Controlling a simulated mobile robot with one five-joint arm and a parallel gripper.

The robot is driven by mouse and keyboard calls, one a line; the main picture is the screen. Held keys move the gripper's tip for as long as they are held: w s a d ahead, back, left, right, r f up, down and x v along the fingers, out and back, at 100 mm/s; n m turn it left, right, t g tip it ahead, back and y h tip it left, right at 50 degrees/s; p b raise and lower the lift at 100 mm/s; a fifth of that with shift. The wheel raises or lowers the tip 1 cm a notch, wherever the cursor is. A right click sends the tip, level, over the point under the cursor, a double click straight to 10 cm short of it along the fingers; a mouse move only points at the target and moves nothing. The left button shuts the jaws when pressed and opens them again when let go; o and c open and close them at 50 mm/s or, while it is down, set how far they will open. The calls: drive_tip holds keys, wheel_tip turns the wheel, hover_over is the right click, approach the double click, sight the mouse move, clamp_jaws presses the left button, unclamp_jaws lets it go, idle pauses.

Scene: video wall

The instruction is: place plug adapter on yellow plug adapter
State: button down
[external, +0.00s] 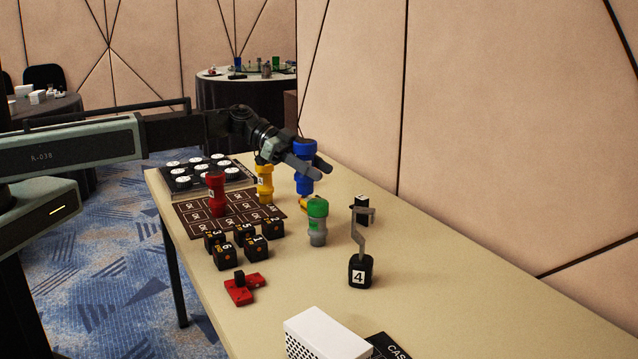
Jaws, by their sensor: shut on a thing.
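My gripper (309,168) is shut on a blue plug adapter (305,148), which is upright between the fingers. A small yellow thing (310,203) shows on the table just below the blue adapter. I cannot tell what it is, or whether the blue adapter touches it.
A red adapter (216,195) stands on the dark mat (190,222). A green-and-grey one (317,222) stands in front of the gripper. Black numbered cubes (222,255), a red piece (243,288), a black stand (360,270) and a white box (325,335) lie nearer.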

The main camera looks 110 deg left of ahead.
drive_tip(key=s+a+r+n+y+p, duration=0.2)
drive_tip(key=s+a+r+y+p, duration=0.15)
drive_tip(key=s+a, duration=0.7)
drive_tip(key=s+a+r+n+y+p, duration=0.2)
drive_tip(key=s+a+r+n, duration=0.15)
drive_tip(key=s+a, duration=0.7)
wheel_tip(320, 180, down, 8)
drive_tip(key=w+a+b, duration=0.1)
drive_tip(key=b, duration=0.7)
drive_tip(key=shift+w+f+m, duration=0.15)
drive_tip(key=shift+f+m, duration=0.05)
drive_tip(key=shift+m, duration=0.25)
drive_tip(key=c, duration=0.9)
unclamp_jaws()
drive_tip(key=shift+o, duration=0.2)
drive_tip(key=shift+r, duration=0.1)
